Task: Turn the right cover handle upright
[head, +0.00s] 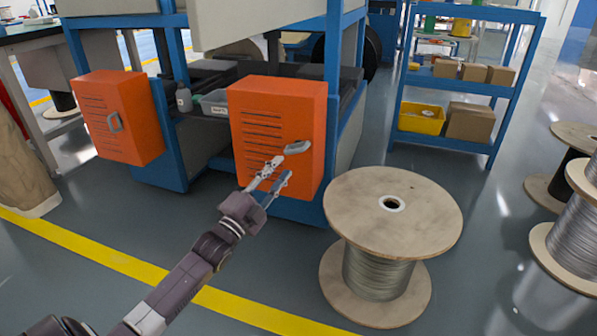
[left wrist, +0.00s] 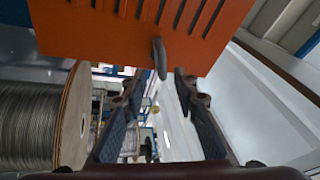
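The right orange cover (head: 262,112) has dark slots and a grey handle (head: 297,147) near its right edge. The handle lies close to level, slightly tilted. My left gripper (head: 279,169) is open and empty, just in front of the cover and a little below and left of the handle. In the left wrist view the cover (left wrist: 110,35) fills the top, and the handle (left wrist: 160,58) shows between the lines of the two open fingers (left wrist: 157,84). I cannot tell whether a fingertip touches the handle. My right gripper is not in view.
A large cable spool (head: 392,205) stands close to the right of my left gripper. The left orange cover (head: 118,117), with its own handle (head: 115,122), is on the same blue machine. A blue shelf (head: 458,87) stands behind. The floor left of my arm is clear.

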